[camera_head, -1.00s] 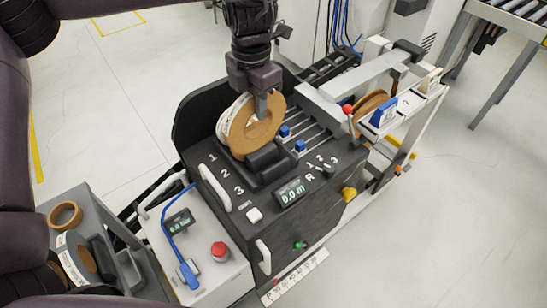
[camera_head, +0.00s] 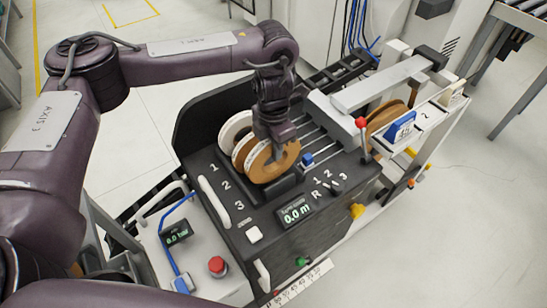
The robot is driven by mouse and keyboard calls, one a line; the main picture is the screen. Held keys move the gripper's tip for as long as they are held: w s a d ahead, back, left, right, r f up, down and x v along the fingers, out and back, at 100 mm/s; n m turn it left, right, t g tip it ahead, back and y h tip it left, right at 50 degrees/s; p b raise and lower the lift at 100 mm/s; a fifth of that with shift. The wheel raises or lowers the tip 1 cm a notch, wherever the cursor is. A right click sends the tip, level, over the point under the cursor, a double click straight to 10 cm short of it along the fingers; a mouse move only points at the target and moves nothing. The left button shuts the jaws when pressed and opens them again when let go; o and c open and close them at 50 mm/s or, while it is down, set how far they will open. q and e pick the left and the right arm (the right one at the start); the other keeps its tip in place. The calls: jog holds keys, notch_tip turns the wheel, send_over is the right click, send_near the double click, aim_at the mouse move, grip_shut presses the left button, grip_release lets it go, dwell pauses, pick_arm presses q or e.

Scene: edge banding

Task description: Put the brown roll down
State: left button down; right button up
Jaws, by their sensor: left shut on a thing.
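My right gripper is not in view.
Another brown roll (camera_head: 385,118) sits at the right by a red-knobbed lever (camera_head: 361,123). A control panel with a red button (camera_head: 217,264) stands at the lower left. Open floor lies right.

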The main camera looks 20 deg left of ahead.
aim_at(273, 168)
pick_arm(q)
jog(key=shift+s+f, duration=0.1)
jog(key=shift+f, duration=0.55)
notch_tip(273, 168, down, 2)
jog(key=shift+f, duration=0.55)
jog(key=shift+f+b, duration=0.25)
jog(key=shift+b, duration=0.2)
jog(key=c, duration=1.7)
grip_release()
jog(key=shift+f, duration=0.1)
jog(key=o, duration=0.5)
jog(key=shift+c, duration=0.2)
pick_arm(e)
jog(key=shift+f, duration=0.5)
